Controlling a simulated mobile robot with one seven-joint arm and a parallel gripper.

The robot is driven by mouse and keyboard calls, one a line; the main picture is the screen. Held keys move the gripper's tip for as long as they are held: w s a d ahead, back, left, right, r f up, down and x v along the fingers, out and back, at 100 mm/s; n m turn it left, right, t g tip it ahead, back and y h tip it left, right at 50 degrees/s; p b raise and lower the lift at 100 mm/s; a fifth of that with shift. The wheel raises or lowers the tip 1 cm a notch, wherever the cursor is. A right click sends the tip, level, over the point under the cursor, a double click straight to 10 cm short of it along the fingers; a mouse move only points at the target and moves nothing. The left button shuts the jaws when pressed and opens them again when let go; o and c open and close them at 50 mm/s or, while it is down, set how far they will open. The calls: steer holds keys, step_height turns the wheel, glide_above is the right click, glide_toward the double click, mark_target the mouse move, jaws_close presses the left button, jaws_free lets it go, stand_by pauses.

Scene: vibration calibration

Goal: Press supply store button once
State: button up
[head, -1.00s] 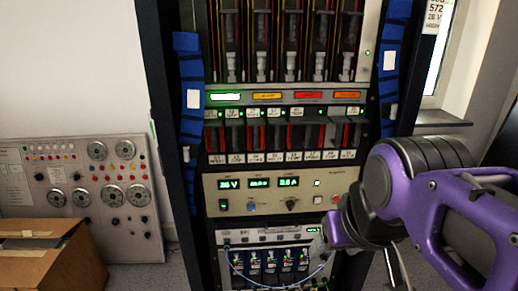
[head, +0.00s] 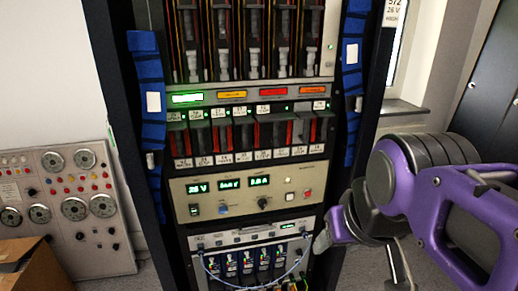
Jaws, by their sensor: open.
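The beige supply panel (head: 250,192) sits in the middle of the black rack, with green lit displays across its top. On its right side are a small pale button (head: 289,196) and a red button (head: 307,194). Their labels are too small to read, so I cannot tell which is the store button. My gripper (head: 322,241) is at the end of my purple arm, at the rack's right edge, lower in the picture than the two buttons and apart from them. It is open and looks empty; its fingers are partly hidden by the arm.
Blue padded strips (head: 150,100) flank the rack. A lower unit (head: 250,262) has a loose pale cable looped in front. A grey instrument panel (head: 72,205) and a cardboard box (head: 30,270) stand at the left. Wall and window (head: 407,60) are at the right.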

jaws_close()
stand_by(1.4)
